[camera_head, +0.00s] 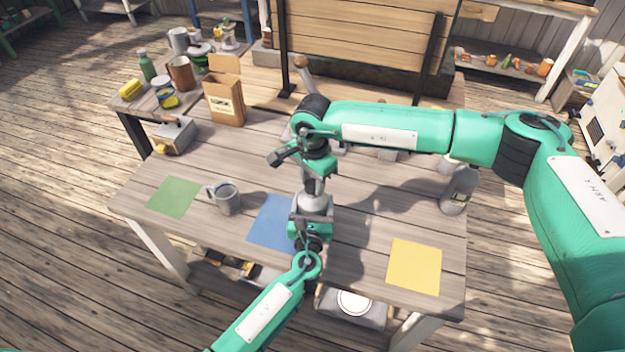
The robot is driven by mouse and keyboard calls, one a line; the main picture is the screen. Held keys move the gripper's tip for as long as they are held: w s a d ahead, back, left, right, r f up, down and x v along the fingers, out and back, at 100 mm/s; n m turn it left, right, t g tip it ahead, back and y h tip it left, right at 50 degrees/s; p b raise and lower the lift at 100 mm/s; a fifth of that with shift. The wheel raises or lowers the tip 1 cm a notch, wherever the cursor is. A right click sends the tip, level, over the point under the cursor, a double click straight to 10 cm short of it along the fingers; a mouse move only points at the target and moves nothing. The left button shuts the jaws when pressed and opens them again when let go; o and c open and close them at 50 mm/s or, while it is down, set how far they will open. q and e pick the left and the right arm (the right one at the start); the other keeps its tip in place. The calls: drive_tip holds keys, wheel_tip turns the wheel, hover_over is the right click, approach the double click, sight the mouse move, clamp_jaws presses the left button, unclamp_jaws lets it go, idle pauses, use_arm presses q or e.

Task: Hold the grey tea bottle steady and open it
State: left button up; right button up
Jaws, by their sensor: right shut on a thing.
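The grey tea bottle (314,203) stands upright near the table's front middle, by the blue mat (268,222). My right gripper (313,182) points down from above and is shut on the bottle's top. The cap is hidden by the gripper, so I cannot tell whether it is loose. My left gripper (311,220) reaches in from the front at the bottle's lower body. Its fingers lie around or against the bottle, but I cannot tell if they are shut. The bottle's base is hidden behind the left gripper.
A grey mug (227,198) stands left of the blue mat, beside a green mat (173,196). A yellow mat (414,266) lies at front right. Another grey bottle (459,190) stands at the right edge. A paper bag (224,98) and a grey box (175,135) are at back left.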

drive_tip(key=n, duration=0.4)
drive_tip(key=shift+w+n, duration=0.1)
drive_tip(key=shift+n, duration=0.3)
drive_tip(key=n, duration=0.4)
drive_tip(key=shift+d+n, duration=0.1)
drive_tip(key=shift+n, duration=0.2)
drive_tip(key=n, duration=0.4)
drive_tip(key=shift+n, duration=0.3)
drive_tip(key=n, duration=0.4)
drive_tip(key=shift+n, duration=0.4)
drive_tip(key=o, duration=1.1)
